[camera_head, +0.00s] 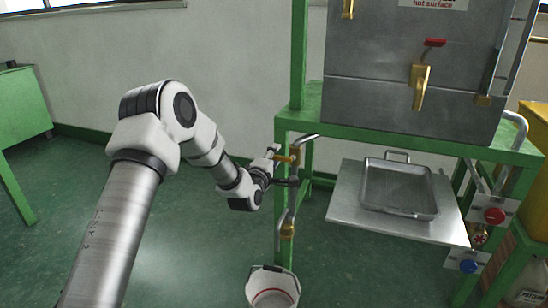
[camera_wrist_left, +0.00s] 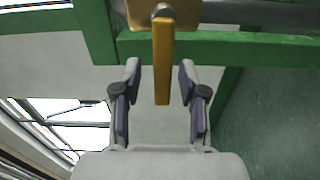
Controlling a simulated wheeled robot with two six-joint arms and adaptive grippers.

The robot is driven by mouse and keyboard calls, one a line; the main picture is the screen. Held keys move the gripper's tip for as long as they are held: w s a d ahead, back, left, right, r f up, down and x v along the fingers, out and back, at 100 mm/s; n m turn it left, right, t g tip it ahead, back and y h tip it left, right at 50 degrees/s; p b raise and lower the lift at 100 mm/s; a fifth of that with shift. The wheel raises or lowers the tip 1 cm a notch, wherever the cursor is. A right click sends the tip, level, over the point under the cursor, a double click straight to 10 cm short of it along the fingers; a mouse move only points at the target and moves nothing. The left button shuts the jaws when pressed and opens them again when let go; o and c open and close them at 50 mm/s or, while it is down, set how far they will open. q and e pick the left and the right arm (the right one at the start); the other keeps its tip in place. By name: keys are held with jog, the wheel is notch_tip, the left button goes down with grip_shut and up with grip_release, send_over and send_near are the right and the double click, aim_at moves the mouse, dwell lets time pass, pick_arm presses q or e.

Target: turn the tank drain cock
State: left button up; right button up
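The drain cock's yellow lever (camera_head: 286,158) is on the pipe at the left side of the green frame, below the grey metal tank (camera_head: 375,100). My left gripper (camera_head: 282,167) reaches it from the left. In the left wrist view, the lever (camera_wrist_left: 161,75) hangs down between the two open fingers. Gaps show on both sides, so the fingers do not appear to touch it. A brass fitting (camera_head: 288,229) is lower on the pipe, above a white bucket (camera_head: 272,287) on the floor. My right gripper is not in view.
A green frame post (camera_head: 299,60) stands close to my gripper. A metal tray (camera_head: 398,210) rests on a shelf plate (camera_head: 345,212) to the right. Red (camera_head: 494,215) and blue (camera_head: 468,265) knobs are at the far right. Floor at left is clear.

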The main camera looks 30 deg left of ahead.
pick_arm(q)
jog(key=shift+s, duration=0.1)
jog(key=v, duration=1.2)
